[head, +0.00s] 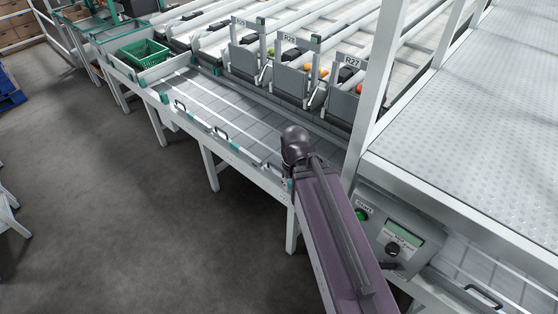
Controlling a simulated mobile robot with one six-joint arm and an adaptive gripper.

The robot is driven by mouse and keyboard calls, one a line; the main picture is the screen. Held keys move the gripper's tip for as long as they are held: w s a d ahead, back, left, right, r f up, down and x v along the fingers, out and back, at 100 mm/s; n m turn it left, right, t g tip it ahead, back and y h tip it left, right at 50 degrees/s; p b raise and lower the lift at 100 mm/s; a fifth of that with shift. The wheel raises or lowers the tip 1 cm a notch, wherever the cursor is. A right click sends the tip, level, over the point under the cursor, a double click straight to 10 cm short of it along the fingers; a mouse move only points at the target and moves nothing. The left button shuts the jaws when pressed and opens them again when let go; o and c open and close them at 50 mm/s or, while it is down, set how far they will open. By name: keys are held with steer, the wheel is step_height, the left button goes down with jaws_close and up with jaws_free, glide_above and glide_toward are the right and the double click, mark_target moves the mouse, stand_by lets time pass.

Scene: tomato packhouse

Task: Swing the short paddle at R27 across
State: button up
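The R27 sign (351,61) stands above the rightmost of the labelled lane ends, left of the white upright post. Below it is a grey plate (341,104) with dark parts around it. I cannot tell which small part there is the short paddle or how it is turned. Some red-orange produce (359,88) shows behind the plate. My purple arm reaches up from the bottom of the head view, and its dark joint lies over the near edge of the conveyor, below and left of R27. My gripper does not show.
R28 (290,40) and another lane stand to the left. The grey conveyor (185,88) runs in front, with black handles (222,132) along its near edge. A white post (377,85) rises right of R27.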

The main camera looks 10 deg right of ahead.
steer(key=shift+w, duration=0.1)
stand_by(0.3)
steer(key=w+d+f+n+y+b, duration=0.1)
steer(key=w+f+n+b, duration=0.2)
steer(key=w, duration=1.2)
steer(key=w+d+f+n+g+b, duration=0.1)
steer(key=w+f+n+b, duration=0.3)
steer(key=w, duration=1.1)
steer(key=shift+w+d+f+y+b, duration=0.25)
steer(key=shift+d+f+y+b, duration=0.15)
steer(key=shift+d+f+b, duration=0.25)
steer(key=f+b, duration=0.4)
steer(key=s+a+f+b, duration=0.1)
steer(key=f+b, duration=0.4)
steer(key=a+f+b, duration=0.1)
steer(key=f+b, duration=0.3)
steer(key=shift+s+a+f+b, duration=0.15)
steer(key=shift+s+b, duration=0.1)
steer(key=shift+b, duration=0.1)
